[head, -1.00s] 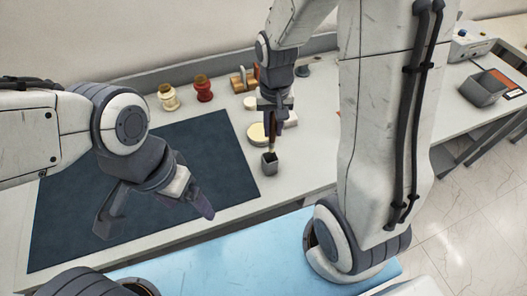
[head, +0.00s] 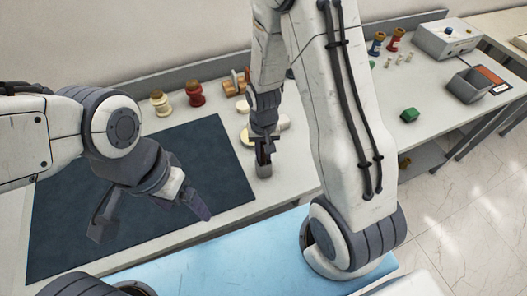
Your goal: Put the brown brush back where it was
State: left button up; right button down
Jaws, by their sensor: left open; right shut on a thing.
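My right gripper (head: 264,152) points down just above a small dark square holder (head: 264,171) on the white bench, right of the dark mat. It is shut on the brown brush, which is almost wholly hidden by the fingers. I cannot tell how deep the brush sits in the holder or whether the fingers touch its rim. My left gripper (head: 150,215) is open and empty above the dark mat (head: 90,240).
Cream (head: 161,103) and red (head: 194,93) spools and a wooden piece (head: 233,84) stand at the back. Pale round pieces (head: 246,133) lie beside the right gripper.

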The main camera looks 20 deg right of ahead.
jog(key=shift+f, duration=0.15)
jog(key=c, duration=0.7)
grip_release()
jog(key=shift+c, duration=0.2)
